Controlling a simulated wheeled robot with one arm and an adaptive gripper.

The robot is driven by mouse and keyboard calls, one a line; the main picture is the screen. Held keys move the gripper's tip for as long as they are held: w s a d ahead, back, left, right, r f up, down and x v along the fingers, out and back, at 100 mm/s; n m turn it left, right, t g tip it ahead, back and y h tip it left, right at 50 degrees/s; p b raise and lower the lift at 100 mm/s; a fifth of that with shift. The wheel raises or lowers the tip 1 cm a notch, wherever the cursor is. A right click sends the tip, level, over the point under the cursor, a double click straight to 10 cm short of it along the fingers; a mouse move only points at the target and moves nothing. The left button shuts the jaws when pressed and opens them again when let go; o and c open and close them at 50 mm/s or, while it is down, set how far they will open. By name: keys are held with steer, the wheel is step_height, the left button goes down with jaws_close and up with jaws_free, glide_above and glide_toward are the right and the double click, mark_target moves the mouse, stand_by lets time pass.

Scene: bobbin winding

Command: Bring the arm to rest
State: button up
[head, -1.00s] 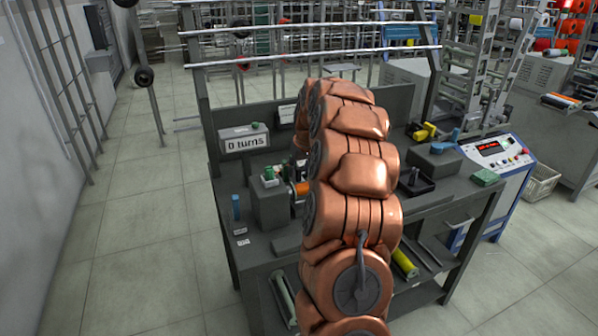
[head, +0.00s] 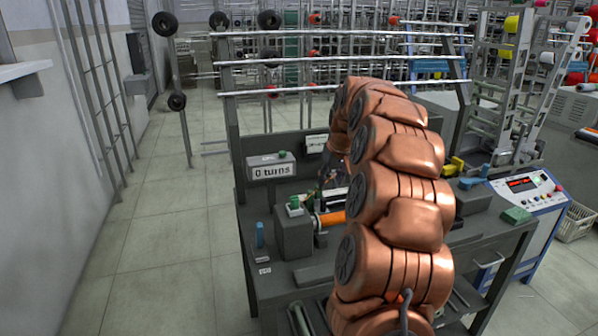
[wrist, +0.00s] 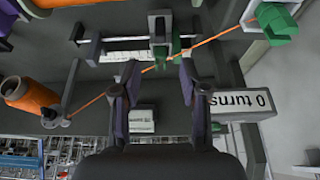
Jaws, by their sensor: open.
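My copper-coloured arm (head: 405,215) reaches over the dark workbench (head: 310,283), bent high, and hides part of the winding station. My gripper (wrist: 158,82) is open in the wrist view, with its two dark fingers apart and nothing held between them. Beyond the fingertips is a grey guide carriage (wrist: 158,28) with a green part. An orange thread (wrist: 105,92) runs slantwise past the fingertips; whether it touches them I cannot tell. In the head view the gripper is small and dark beside the arm, near the orange roll (head: 330,218).
A counter box (head: 271,168) reads "0 turns"; it also shows in the wrist view (wrist: 243,104). An orange spool (wrist: 28,98) sits left in the wrist view. A control console (head: 530,190) stands right of the bench. Open floor (head: 165,235) lies to the left.

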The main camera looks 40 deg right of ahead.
steer(key=s+a+r+n+g+y+p, duration=0.15)
steer(key=s+a, duration=0.35)
steer(key=a, duration=0.8)
steer(key=s+a+r+n+g+y+p, duration=0.1)
steer(key=s+a+r+p, duration=0.3)
steer(key=a, duration=0.9)
steer(key=s+a+f+g+p, duration=0.1)
steer(key=s+a, duration=0.2)
steer(key=s, duration=0.6)
steer(key=s+a+f+n+g+p, duration=0.1)
steer(key=s+a, duration=0.3)
steer(key=s, duration=0.5)
steer(key=s+a+f+g+h+p, duration=0.1)
steer(key=s+a, duration=0.3)
steer(key=s, duration=0.5)
steer(key=shift+a+f+p, duration=0.2)
steer(key=shift+f+p, duration=0.35)
steer(key=shift+f, duration=0.1)
steer(key=shift+g, duration=0.25)
